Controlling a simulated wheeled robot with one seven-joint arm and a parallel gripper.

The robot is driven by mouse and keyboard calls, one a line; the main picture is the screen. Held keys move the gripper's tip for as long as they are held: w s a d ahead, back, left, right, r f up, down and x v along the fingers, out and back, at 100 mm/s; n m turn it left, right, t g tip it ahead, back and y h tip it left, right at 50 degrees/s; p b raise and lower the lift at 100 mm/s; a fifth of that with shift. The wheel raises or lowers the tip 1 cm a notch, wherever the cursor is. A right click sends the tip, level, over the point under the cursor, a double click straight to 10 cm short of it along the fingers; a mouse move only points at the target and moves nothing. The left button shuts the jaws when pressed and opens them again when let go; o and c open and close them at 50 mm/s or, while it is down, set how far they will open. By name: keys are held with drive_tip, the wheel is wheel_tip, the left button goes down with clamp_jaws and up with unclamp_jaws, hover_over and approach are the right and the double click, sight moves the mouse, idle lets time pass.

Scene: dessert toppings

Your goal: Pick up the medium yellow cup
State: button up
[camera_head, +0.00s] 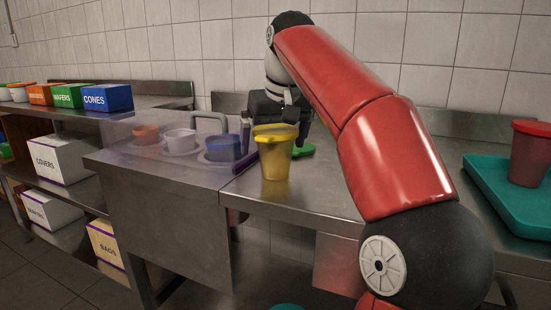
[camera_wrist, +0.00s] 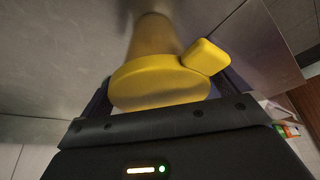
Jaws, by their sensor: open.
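The yellow cup (camera_head: 277,165) stands upright on the steel counter. It has a see-through yellow body and a solid yellow lid. In the wrist view its lid (camera_wrist: 155,82) with a square tab lies right in front of my gripper, and its body shows beyond the lid. My gripper (camera_head: 275,128) is just behind the cup in the head view, with its fingers open. In the wrist view my gripper (camera_wrist: 164,90) has one dark finger on each side of the lid. I cannot tell whether either finger touches it.
A green lid (camera_head: 302,150) lies right behind the cup. A clear-covered case with several tubs (camera_head: 180,141) is to the left. A red cup (camera_head: 530,155) stands on a teal tray (camera_head: 488,190) at the right. A tiled wall is behind.

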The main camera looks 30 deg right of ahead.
drive_tip(key=c, duration=0.9)
drive_tip(key=shift+r, duration=0.1)
